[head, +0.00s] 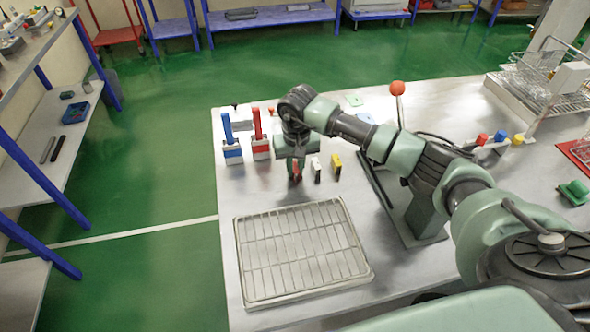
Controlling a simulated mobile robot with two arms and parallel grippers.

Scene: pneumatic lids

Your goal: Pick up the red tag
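A small red tag (296,171) stands upright on the metal table, the leftmost of a short row. Beside it to the right stand a dark tag with a white top (316,170) and a yellow tag (336,166). My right gripper (291,174) points down directly at the red tag, and its body and dark fingers partly hide the tag. Whether the fingers are open or closed on it is too small to tell. My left gripper is not in view.
A blue-handled (230,140) and a red-handled (259,138) device stand left of the gripper. A wire-grid tray (238,262) lies at the table's front left. A red-knobbed lever (397,88) rises behind my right arm. A wire rack (540,88) stands at back right.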

